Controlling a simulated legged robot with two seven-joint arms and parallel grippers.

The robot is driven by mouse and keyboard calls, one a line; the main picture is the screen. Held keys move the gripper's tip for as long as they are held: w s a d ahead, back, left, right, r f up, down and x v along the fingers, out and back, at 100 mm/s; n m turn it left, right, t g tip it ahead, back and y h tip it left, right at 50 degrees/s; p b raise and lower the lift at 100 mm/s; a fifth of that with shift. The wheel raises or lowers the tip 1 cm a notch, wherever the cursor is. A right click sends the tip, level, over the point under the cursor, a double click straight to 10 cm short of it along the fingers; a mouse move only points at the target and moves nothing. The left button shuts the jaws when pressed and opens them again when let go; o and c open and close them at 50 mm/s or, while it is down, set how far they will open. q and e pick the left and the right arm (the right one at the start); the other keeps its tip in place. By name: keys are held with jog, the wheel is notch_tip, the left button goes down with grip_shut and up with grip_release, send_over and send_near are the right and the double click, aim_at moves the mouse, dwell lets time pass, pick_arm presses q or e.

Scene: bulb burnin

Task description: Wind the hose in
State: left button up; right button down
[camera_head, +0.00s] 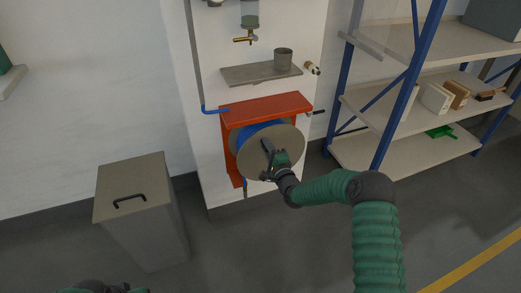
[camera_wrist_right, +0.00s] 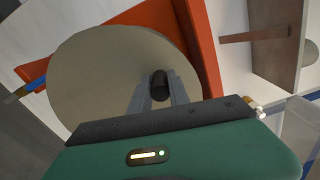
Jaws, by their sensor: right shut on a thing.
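The hose reel has a round tan side disc (camera_head: 285,139) and sits in a red wall bracket (camera_head: 265,108). Blue hose (camera_head: 258,128) shows wound behind the disc. A short blue end with a brass tip (camera_head: 246,190) hangs below the reel; the hose end also shows at the left of the right wrist view (camera_wrist_right: 36,84). My right gripper (camera_head: 270,150) is in front of the disc. In the right wrist view its fingers are shut on the black crank knob (camera_wrist_right: 160,85). Only a bit of my left arm shows at the bottom edge; its gripper is out of sight.
A grey bin (camera_head: 135,185) with a black lid handle stands left of the reel. Above are a shelf (camera_head: 260,73) with a grey cup (camera_head: 283,59) and a brass tap (camera_head: 245,39). A blue-posted rack (camera_head: 405,95) stands at the right. The floor in front is clear.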

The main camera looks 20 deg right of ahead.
aim_at(274, 137)
jog(key=d+m, duration=0.3)
jog(key=shift+r, duration=0.25)
jog(key=shift+d, duration=0.7)
jog(key=c, duration=1.3)
grip_release()
jog(key=shift+o, duration=0.2)
